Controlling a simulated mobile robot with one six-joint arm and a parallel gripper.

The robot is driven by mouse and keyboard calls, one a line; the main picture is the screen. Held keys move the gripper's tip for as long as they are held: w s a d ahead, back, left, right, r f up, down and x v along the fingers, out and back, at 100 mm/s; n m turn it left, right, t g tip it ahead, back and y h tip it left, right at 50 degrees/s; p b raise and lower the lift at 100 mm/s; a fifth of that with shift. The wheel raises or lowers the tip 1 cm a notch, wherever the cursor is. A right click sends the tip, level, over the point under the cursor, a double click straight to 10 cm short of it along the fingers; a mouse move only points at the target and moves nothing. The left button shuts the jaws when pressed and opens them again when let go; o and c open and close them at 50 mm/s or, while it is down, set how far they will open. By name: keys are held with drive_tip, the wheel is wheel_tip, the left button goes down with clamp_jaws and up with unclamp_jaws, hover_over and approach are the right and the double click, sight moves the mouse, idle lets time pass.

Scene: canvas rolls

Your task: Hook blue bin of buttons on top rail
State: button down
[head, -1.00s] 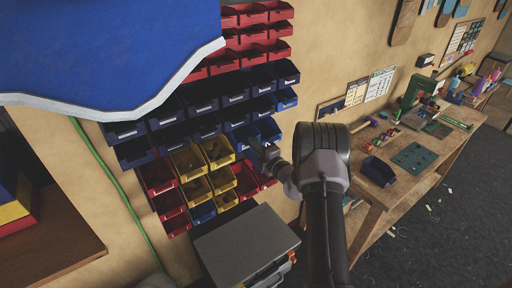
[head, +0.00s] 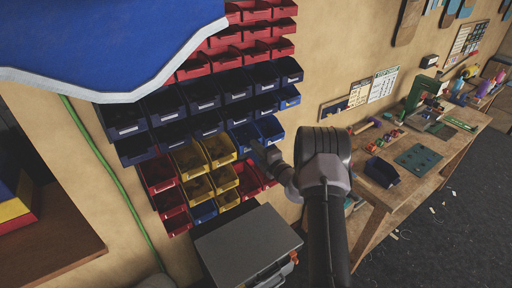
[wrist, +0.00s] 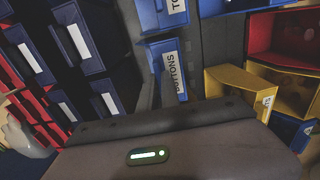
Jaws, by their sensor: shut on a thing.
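A blue bin with a white label reading BUTTONS (wrist: 172,75) is near the middle of the wrist view. It appears to be the left of two brighter blue bins in the head view (head: 241,137). My gripper (head: 260,152) is at the front of that bin, shut on it; its fingertips are largely hidden, and its body fills the bottom of the wrist view. A second blue bin (wrist: 162,12) with a partly cut-off label sits beside it. Whether the held bin's back touches a rail cannot be told, and its contents are not visible.
Dark blue bins (head: 200,98) surround it above and left, with red bins (head: 262,30) higher up. Yellow bins (head: 190,160) are below left. A grey box (head: 245,245) stands under the rack. A blue cloth (head: 90,40) hangs in front at upper left. A workbench (head: 400,200) is right.

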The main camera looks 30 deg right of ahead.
drive_tip(key=shift+f, duration=0.3)
drive_tip(key=c, duration=1.5)
unclamp_jaws()
